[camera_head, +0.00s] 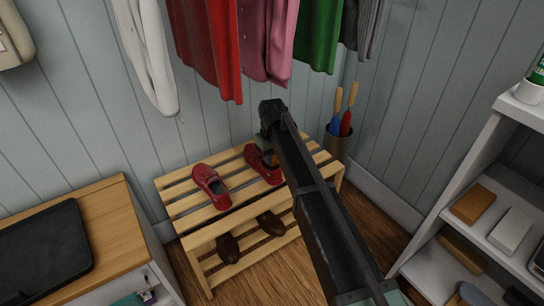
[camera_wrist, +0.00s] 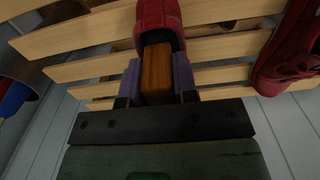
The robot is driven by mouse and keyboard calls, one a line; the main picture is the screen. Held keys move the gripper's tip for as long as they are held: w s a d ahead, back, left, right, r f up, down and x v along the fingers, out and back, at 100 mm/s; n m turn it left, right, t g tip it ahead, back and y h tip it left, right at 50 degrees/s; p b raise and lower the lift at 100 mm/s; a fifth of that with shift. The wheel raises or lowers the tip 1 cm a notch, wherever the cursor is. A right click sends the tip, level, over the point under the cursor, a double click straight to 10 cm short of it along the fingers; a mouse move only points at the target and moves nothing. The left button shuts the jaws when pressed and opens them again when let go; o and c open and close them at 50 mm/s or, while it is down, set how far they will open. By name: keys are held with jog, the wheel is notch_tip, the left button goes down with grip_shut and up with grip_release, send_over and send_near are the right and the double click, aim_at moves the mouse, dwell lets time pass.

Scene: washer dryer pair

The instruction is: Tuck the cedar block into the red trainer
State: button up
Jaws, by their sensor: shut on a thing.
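A pair of red trainers sits on the top of the slatted wooden rack, one on the left (camera_head: 211,187) and one on the right (camera_head: 260,165). My gripper (camera_wrist: 157,80) is shut on the cedar block (camera_wrist: 157,70), an orange-brown bar between the two bluish fingers. In the wrist view the block's far end is at the opening of the right trainer (camera_wrist: 158,22); I cannot tell how deep it reaches. The other trainer (camera_wrist: 288,50) lies at the right of the wrist view. In the head view my arm hides most of the gripper and block.
Brown shoes (camera_head: 229,248) stand on the lower shelf of the rack (camera_head: 185,207). A holder (camera_head: 338,142) with umbrellas stands behind right. Clothes (camera_head: 210,45) hang above. A white shelf unit (camera_head: 470,160) is at right, a wooden-topped cabinet (camera_head: 115,215) at left.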

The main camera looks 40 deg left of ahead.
jog(key=shift+f+b, duration=0.6)
jog(key=shift+b, duration=0.05)
jog(key=o, duration=1)
notch_tip(320, 180, up, 9)
jog(key=p, duration=0.9)
jog(key=shift+r, duration=0.1)
jog(key=shift+s, duration=0.1)
